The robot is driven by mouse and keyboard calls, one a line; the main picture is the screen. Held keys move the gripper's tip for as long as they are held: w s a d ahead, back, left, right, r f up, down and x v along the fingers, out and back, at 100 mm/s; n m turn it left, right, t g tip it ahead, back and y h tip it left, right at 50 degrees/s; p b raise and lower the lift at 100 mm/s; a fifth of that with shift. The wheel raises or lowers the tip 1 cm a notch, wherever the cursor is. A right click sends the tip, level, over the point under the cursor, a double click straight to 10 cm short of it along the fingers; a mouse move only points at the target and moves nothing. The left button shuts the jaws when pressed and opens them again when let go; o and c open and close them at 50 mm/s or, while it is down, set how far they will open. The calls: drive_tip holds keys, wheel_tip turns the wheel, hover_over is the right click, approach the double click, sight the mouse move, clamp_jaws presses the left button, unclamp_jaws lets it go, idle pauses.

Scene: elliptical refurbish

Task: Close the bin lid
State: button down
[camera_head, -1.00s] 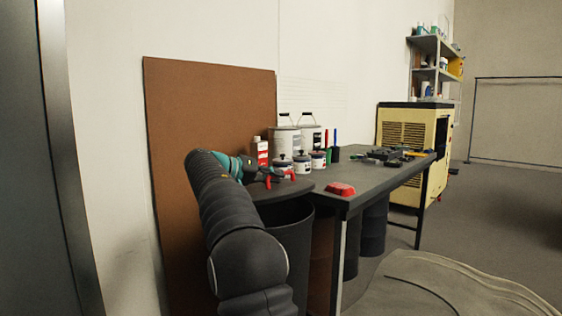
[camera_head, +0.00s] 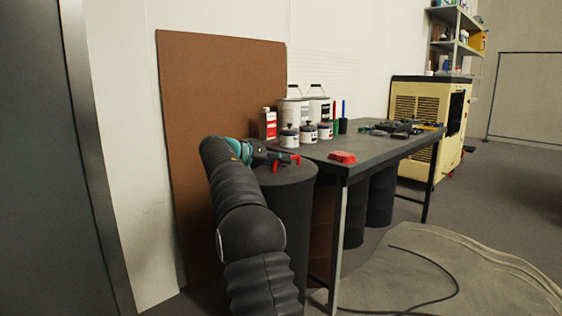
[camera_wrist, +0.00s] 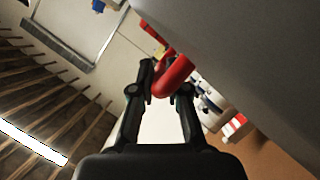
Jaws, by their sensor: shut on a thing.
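The dark grey bin (camera_head: 293,215) stands at the near end of the workbench. Its flat round lid (camera_head: 292,176) lies level across the top, and no opening shows. My gripper (camera_head: 272,159) is just above the lid. A red handle (camera_wrist: 174,76) sits between the fingertips (camera_wrist: 164,86) in the wrist view, and the jaws are shut on it. The red handle also shows at the lid in the head view (camera_head: 294,159). My arm hides the left side of the bin.
The workbench (camera_head: 375,153) adjoins the bin on the right, with a red object (camera_head: 342,157), paint cans (camera_head: 308,131) and tools. A brown board (camera_head: 222,90) leans on the wall behind. A yellow machine (camera_head: 425,105) stands farther back.

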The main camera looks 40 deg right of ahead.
drive_tip(key=c, duration=1.4)
unclamp_jaws()
drive_tip(key=shift+f, duration=0.4)
drive_tip(key=shift+c, duration=0.2)
drive_tip(key=shift+r, duration=0.1)
drive_tip(key=v, duration=1)
drive_tip(key=shift+a+r, duration=0.1)
drive_tip(key=shift+a, duration=0.15)
drive_tip(key=shift+v, duration=0.75)
